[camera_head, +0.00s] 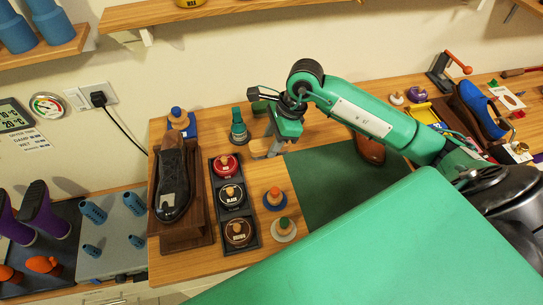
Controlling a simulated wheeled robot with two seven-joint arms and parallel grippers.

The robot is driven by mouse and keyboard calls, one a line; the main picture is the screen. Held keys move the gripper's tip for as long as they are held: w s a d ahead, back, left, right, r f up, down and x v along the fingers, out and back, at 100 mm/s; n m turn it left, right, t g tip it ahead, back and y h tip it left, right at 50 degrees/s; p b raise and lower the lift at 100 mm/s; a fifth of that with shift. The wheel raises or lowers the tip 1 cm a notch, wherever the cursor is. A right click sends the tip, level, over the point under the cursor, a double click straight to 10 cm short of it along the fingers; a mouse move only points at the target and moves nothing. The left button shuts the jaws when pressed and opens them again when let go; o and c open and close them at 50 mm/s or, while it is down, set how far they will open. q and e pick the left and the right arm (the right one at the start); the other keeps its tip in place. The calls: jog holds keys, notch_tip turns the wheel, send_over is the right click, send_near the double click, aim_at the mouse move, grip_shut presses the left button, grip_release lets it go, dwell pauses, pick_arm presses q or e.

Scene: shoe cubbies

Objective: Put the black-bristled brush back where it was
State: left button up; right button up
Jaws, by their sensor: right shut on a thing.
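My right gripper (277,143) reaches in from the right and points down at the back of the bench. It is shut on a small tan wooden block (260,149), which looks like the brush. Its bristles are hidden or too small to make out, so I cannot tell their colour. I cannot tell whether it touches the bench or is held just above it. It is just right of the tin tray and behind the round daubers. My left gripper is not in view.
A black tray (253,240) holds red, black and brown polish tins. Left of it, a dark shoe (173,185) lies on a wooden stand. A green bottle (238,127) stands close to the gripper. Two daubers (275,197) stand in front. A green mat (325,185) lies right.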

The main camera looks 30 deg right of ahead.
notch_tip(320, 180, down, 4)
jog(key=shift+p, duration=0.3)
notch_tip(320, 180, down, 3)
jog(key=shift+f+p, duration=0.15)
jog(key=shift+p, duration=0.25)
jog(key=shift+f, duration=0.35)
jog(key=shift+f, duration=0.1)
jog(key=shift+f, duration=0.15)
jog(key=o, duration=0.9)
